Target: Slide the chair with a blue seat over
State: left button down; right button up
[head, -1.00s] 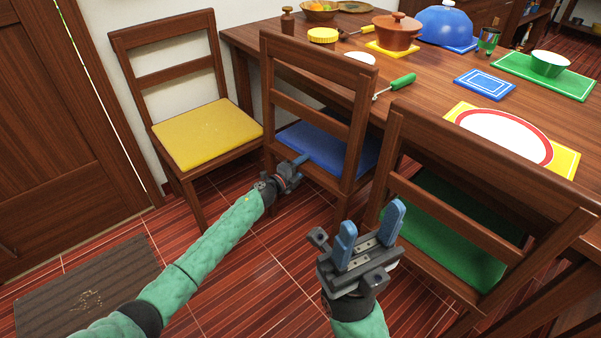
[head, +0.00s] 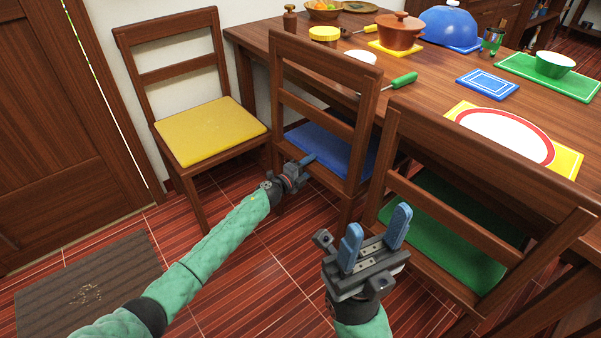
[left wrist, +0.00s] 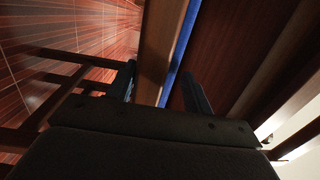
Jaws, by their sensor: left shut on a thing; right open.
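The chair with the blue seat (head: 338,150) stands at the table's near side, between a yellow-seated chair and a green-seated chair. My left gripper (head: 304,164) is at the near edge of this chair, shut on its seat edge. In the left wrist view the wooden rail and blue seat edge (left wrist: 174,55) lie between the two fingers (left wrist: 162,85). My right gripper (head: 376,238) is open and empty, above the floor in front of the green-seated chair.
The yellow-seated chair (head: 210,130) stands on the left by the wall. The green-seated chair (head: 440,230) stands close on the right. The wooden table (head: 430,85) carries dishes and pots. A dark mat (head: 90,285) lies on the floor at lower left.

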pick_arm(q)
jog(key=shift+d+f+b, duration=0.1)
jog(key=shift+f+b, duration=0.4)
jog(key=c, duration=0.5)
grip_release()
jog(key=shift+f, duration=0.1)
jog(key=shift+f, duration=0.1)
jog(key=shift+p+v, duration=2.1)
jog(key=shift+v, duration=4)
